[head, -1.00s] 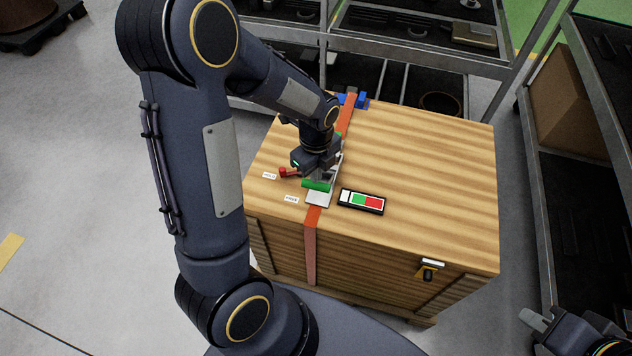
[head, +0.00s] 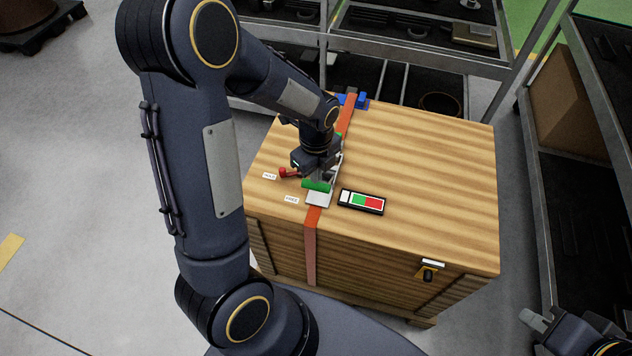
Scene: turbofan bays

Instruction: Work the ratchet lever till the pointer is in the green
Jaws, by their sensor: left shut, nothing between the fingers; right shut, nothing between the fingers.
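The ratchet lever has a green grip (head: 316,185) and sits over a metal plate (head: 318,200) on the orange strap (head: 311,240) across the wooden crate. My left gripper (head: 317,175) is shut and empty, low over the ratchet just behind the green grip; its fingertips are partly hidden, and I cannot tell whether they touch the lever. A red-ended part (head: 284,172) sticks out left of the ratchet. The gauge (head: 362,201) lies right of it, with white, green and red fields; its pointer is too small to make out. My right gripper (head: 536,319) is shut at the lower right, away from the crate.
The wooden crate (head: 430,180) has a clear top on its right side and a latch (head: 429,269) on its front. Two small white labels (head: 291,199) lie left of the strap. Metal shelving (head: 440,60) stands behind and to the right.

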